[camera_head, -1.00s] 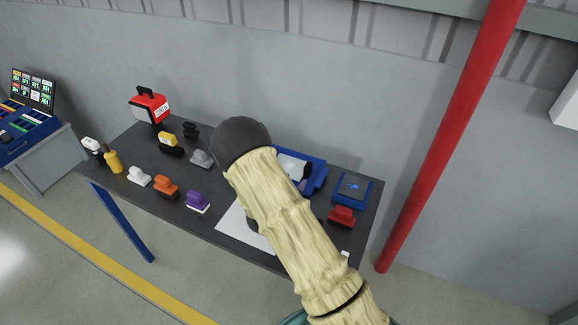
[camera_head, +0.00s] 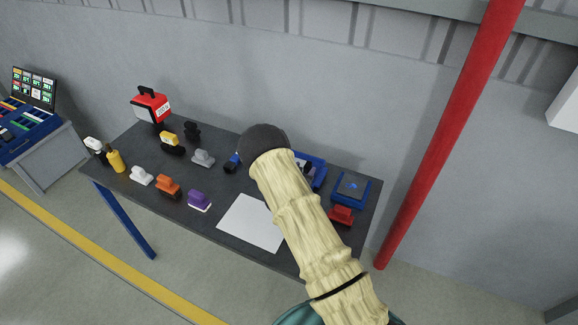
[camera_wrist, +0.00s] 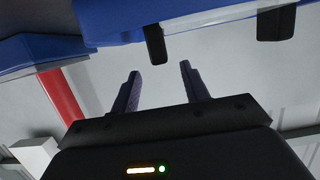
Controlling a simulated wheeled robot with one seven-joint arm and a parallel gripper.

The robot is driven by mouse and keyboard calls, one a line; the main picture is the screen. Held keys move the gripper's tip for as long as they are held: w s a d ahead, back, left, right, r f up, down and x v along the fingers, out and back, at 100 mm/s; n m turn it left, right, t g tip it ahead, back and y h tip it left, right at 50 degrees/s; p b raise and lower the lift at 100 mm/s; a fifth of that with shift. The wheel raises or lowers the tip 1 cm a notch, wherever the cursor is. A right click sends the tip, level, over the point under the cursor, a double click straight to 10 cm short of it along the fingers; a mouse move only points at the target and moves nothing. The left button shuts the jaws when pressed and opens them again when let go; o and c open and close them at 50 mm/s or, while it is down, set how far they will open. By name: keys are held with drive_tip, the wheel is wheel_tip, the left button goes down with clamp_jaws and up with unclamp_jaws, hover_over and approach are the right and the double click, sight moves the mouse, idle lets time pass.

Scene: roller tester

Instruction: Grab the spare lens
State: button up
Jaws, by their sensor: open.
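My gripper (camera_wrist: 159,80) shows in the wrist view with its two dark fingers apart and nothing between them. A large blue object (camera_wrist: 190,22) fills the top of that view, close to the fingers, with two black pieces (camera_wrist: 156,45) on it. In the head view my arm hides the gripper. A blue tray (camera_head: 320,172) stands on the dark table (camera_head: 222,180), partly behind my arm, with dark and light contents. I cannot make out for sure which thing is the spare lens.
Several stamp-like blocks, including an orange one (camera_head: 168,185) and a purple one (camera_head: 199,199), stand left. A white sheet (camera_head: 252,222) lies at the front. A blue square box (camera_head: 350,189) and red block (camera_head: 341,215) stand right. A red pole (camera_head: 450,130) rises beyond.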

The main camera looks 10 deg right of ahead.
sight(307, 165)
drive_tip(key=shift+p+x, duration=0.85)
drive_tip(key=shift+x, duration=1.65)
drive_tip(key=shift+a+f, duration=0.1)
drive_tip(key=shift+f, duration=0.05)
clamp_jaws()
